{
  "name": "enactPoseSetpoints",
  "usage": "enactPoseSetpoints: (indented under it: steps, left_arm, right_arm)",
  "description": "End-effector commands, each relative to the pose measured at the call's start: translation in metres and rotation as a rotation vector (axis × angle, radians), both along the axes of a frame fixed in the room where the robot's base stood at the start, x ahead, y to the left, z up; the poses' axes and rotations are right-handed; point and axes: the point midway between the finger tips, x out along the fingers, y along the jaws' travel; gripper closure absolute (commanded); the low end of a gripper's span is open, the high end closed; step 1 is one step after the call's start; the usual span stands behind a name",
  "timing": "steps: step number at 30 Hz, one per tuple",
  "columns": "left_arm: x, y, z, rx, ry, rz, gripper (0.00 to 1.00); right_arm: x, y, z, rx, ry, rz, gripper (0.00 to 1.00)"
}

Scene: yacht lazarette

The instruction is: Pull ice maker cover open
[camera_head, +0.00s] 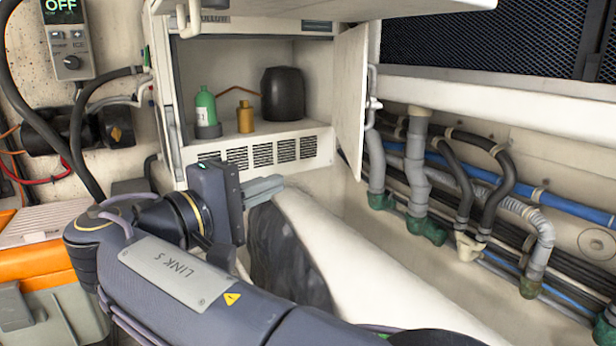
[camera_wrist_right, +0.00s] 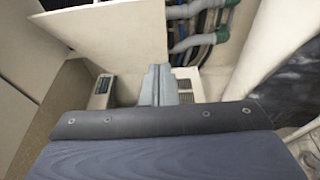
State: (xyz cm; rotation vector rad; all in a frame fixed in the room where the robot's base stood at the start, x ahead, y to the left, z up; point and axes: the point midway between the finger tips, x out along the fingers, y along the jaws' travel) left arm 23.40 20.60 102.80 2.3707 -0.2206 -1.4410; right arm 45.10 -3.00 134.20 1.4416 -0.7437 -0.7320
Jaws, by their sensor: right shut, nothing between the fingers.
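A white cabinet with a row of vent slots (camera_head: 262,153) stands at the upper middle of the head view, its front open. A pale door panel (camera_head: 350,95) stands swung out at its right side. No label clearly tells which panel is the ice maker cover. My right gripper (camera_head: 264,188) is shut and empty, in front of and below the vents, apart from the door panel in the head view. My left gripper is out of view.
Inside the cabinet stand a green bottle (camera_head: 205,108), an amber bottle (camera_head: 245,118) and a black container (camera_head: 283,94). A control box (camera_head: 69,40) reads OFF at upper left. Pipes and hoses (camera_head: 470,180) line the right wall. An orange-and-grey case (camera_head: 40,265) stands at lower left.

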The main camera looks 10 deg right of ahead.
Motion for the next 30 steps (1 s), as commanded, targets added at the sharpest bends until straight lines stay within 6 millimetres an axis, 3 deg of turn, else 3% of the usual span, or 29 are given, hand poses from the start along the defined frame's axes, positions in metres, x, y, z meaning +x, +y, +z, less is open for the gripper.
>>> enactPoseSetpoints:
  steps: [14, 21, 30]
  left_arm:
    - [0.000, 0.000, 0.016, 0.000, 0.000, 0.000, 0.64]
    - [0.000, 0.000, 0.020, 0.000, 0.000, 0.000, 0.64]
    - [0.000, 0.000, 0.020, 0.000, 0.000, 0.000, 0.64]
  right_arm:
    - [0.056, -0.080, 0.001, 0.004, 0.007, -0.003, 1.00]
    - [0.049, -0.109, 0.000, 0.005, 0.006, 0.000, 1.00]
    - [0.048, -0.115, -0.001, 0.003, 0.006, 0.000, 1.00]
